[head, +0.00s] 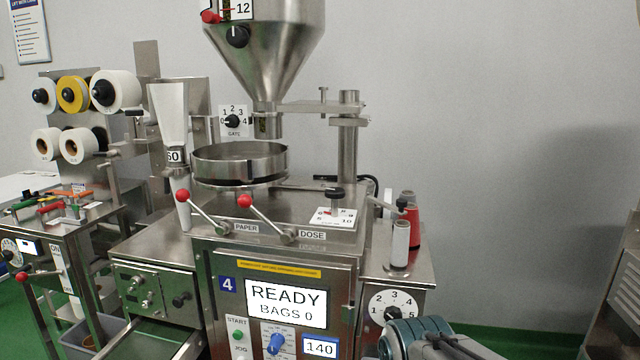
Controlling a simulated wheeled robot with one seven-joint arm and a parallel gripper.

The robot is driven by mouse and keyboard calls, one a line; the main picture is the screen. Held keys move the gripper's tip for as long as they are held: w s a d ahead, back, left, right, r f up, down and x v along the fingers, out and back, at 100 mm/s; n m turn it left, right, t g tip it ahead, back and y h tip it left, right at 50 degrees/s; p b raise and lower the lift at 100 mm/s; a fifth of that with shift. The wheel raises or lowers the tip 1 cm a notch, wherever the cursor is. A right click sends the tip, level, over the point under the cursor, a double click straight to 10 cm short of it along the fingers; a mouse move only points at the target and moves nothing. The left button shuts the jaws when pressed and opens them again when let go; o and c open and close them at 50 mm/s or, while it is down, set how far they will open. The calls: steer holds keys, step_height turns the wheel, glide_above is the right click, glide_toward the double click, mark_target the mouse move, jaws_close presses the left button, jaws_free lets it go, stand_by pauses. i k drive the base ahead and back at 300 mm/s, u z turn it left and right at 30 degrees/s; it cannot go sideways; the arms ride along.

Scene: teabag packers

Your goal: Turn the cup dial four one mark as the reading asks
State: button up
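Machine four stands in the middle of the head view, with a blue "4" plate (228,285) on its front. A white scale plate (325,222) with numbers, 10 among them, lies on its top deck. I take this to be the cup dial. A black knob (334,193) stands on a post above it, and a red pointer lies over the plate. The pointer's exact mark is too small to read. The display (286,304) reads READY, BAGS 0. A teal and grey part of my arm shows at the bottom edge, right of centre. My gripper is not in view.
Two red-knobbed levers (245,200), labelled PAPER and DOSE, stand left of the scale plate. A round steel pan (240,165) and a hopper (265,50) are behind. Thread spools (401,245) stand to the right. A gate dial (233,121) and a lower numbered dial (393,308) also show.

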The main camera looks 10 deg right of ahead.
mark_target(334, 193)
steer(key=z, duration=0.3)
steer(key=i, duration=0.55)
steer(key=z, duration=0.45)
